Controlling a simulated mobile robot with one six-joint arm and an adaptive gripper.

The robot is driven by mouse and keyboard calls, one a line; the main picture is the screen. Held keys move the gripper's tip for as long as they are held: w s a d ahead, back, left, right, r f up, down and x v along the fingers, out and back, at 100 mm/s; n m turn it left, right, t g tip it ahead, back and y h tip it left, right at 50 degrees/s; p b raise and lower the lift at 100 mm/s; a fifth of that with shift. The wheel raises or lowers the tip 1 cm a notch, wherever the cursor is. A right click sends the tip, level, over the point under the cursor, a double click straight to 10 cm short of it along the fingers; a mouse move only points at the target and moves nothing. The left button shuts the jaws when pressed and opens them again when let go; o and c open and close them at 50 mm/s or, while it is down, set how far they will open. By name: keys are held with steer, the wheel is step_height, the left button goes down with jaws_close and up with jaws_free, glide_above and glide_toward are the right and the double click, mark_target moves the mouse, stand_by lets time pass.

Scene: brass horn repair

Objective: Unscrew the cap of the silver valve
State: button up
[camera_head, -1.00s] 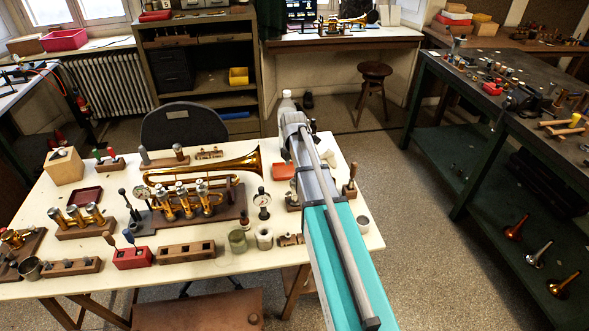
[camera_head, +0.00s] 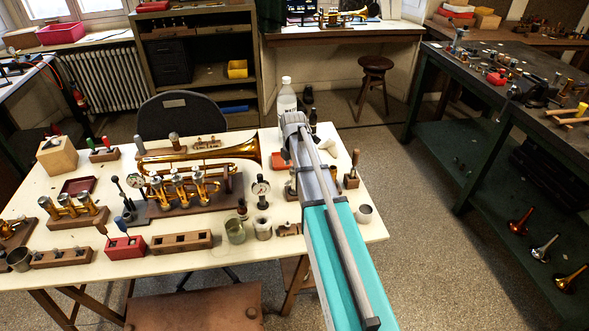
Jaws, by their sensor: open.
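A brass horn (camera_head: 244,152) lies on the cream worktable (camera_head: 345,236), with several upright valves (camera_head: 180,190) in front of it. A slim silver cylinder (camera_head: 139,146) stands at the back left of the horn, near a darker cylinder (camera_head: 174,141). Several brass valves stand in a wooden block (camera_head: 76,222) at the left. I cannot tell which piece is the silver valve, and no cap can be made out for certain. My arm reaches over the right part of the table. My gripper is not visible, and my arm may hide it.
A labelled bottle (camera_head: 287,99), a dial gauge (camera_head: 261,190), a glass jar (camera_head: 235,230) and a small cup (camera_head: 364,214) stand near my arm. A chair (camera_head: 180,112) is behind the table. A dark bench (camera_head: 478,95) is at the right, with open floor between.

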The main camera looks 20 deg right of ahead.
jaws_close()
steer(key=shift+s+n, duration=0.2)
steer(key=shift+n, duration=2.4)
steer(key=shift+s+d+n, duration=0.1)
steer(key=shift+d+n, duration=0.05)
steer(key=shift+n, duration=2.45)
jaws_free()
steer(key=shift+c, duration=0.2)
